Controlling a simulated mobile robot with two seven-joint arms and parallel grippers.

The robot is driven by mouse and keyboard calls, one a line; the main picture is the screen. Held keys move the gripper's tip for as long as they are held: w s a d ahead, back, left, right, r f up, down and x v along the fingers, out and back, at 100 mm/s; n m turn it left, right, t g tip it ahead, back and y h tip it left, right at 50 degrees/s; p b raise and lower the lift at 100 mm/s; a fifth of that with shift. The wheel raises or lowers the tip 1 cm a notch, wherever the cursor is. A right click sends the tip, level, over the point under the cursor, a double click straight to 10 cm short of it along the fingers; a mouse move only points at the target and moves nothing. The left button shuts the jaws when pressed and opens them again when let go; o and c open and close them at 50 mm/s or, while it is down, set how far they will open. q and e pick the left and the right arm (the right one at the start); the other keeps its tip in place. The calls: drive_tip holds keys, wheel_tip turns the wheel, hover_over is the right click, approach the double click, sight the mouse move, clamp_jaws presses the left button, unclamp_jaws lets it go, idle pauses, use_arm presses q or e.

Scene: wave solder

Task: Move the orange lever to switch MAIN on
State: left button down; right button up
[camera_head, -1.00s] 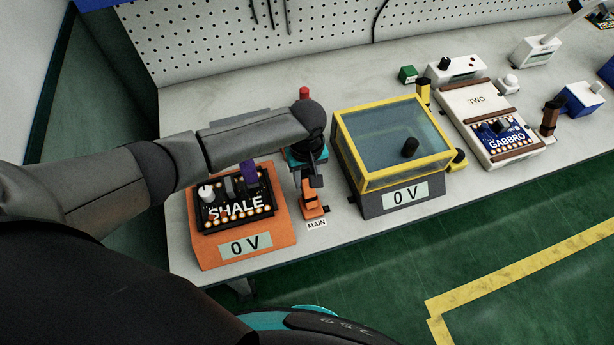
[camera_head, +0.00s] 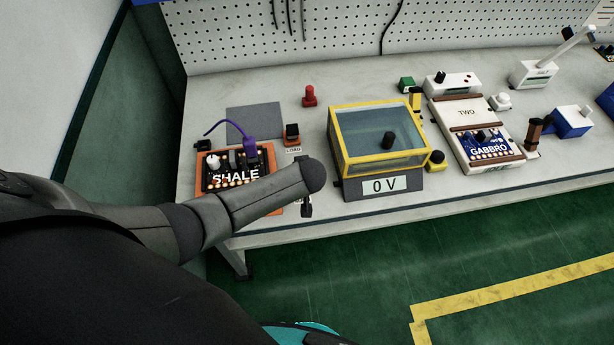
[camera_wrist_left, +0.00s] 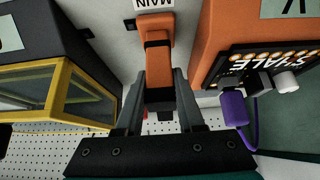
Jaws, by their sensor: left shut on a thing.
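In the left wrist view the orange lever (camera_wrist_left: 159,68) stands between the two grey fingers of my left gripper (camera_wrist_left: 160,98), which is shut on it. A dark band crosses the lever, and its lower part runs in toward the fingers. The MAIN label (camera_wrist_left: 155,4) lies upside down at the top edge of that view, beside the lever's orange base (camera_wrist_left: 155,27). In the head view my forearm hides the lever, and only a dark part of my left gripper (camera_head: 306,208) shows near the bench's front edge. My right gripper is in neither view.
The orange SHALE unit (camera_head: 207,160) with a purple plug (camera_head: 250,150) is left of the lever. A yellow-framed clear box (camera_head: 383,150) reading 0 V stands to its right. A small black-and-orange switch (camera_head: 291,133) and a red knob (camera_head: 309,96) sit behind.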

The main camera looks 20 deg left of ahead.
use_arm(q)
drive_tip(key=t+b, duration=0.1)
drive_tip(key=s+d+f+t+y+b, duration=0.1)
drive_tip(key=b, duration=0.1)
drive_tip(key=s+t+y+b, duration=0.1)
drive_tip(key=b, duration=0.1)
drive_tip(key=shift+s+d+f, duration=0.15)
drive_tip(key=shift+d+f, duration=0.05)
drive_tip(key=shift+d, duration=0.05)
drive_tip(key=shift+s+d+t+y+b, duration=0.1)
drive_tip(key=shift+s+t+y+b, duration=0.25)
drive_tip(key=shift+b, duration=0.65)
drive_tip(key=shift+t, duration=0.25)
drive_tip(key=shift+w, duration=0.1)
drive_tip(key=c, duration=0.5)
unclamp_jaws()
drive_tip(key=shift+r, duration=0.1)
drive_tip(key=shift+d, duration=0.1)
drive_tip(key=p+v, duration=0.5)
drive_tip(key=v, duration=1)
drive_tip(key=shift+d, duration=0.1)
